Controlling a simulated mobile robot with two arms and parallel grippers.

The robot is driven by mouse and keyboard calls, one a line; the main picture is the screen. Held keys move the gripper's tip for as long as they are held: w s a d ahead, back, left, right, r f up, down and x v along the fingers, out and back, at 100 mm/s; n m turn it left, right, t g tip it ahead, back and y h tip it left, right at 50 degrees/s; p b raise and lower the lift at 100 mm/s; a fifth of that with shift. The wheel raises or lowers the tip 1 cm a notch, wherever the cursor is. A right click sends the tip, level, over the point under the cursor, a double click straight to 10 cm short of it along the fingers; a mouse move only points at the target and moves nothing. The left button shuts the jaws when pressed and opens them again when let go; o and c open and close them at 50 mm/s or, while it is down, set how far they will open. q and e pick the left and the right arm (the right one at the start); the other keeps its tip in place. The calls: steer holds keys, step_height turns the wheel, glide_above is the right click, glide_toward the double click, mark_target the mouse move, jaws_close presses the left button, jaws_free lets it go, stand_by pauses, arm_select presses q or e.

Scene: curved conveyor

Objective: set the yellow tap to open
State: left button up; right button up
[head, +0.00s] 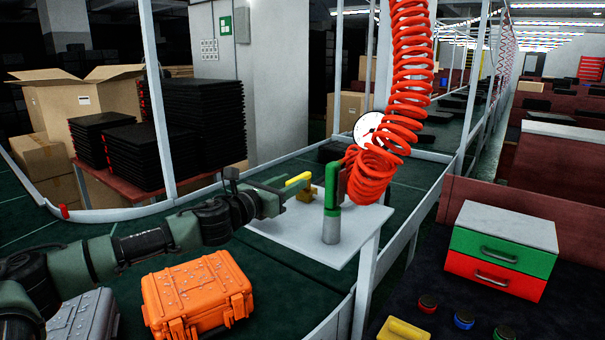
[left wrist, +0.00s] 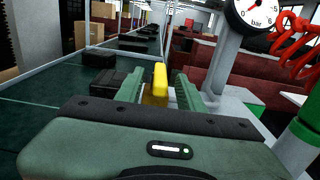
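The yellow tap handle (head: 298,180) is a short bar above the white table, beside a brass-coloured fitting (head: 306,194). My left gripper (head: 284,190) reaches in from the left, with its fingers at the handle. In the left wrist view, the yellow handle (left wrist: 159,85) stands between the two green fingers of my left gripper (left wrist: 159,92). The fingers are apart, with a narrow gap showing on the right side of the handle. Contact on the left side cannot be told. My right gripper is not in view.
A grey post with a green band (head: 332,198) stands close right of the tap. A red coiled hose (head: 410,60) hangs beside it, partly covering a round gauge (head: 367,127). An orange case (head: 198,293) lies below my left arm. A green and red drawer box (head: 505,240) stands right.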

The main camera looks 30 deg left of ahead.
mark_target(301, 175)
arm_select(q)
steer(key=w+p, duration=0.1)
steer(key=w, duration=0.3)
steer(key=shift+w+d, duration=0.1)
steer(key=shift+d, duration=0.05)
steer(key=shift+w+f, duration=0.1)
steer(key=shift+w, duration=0.2)
jaws_close()
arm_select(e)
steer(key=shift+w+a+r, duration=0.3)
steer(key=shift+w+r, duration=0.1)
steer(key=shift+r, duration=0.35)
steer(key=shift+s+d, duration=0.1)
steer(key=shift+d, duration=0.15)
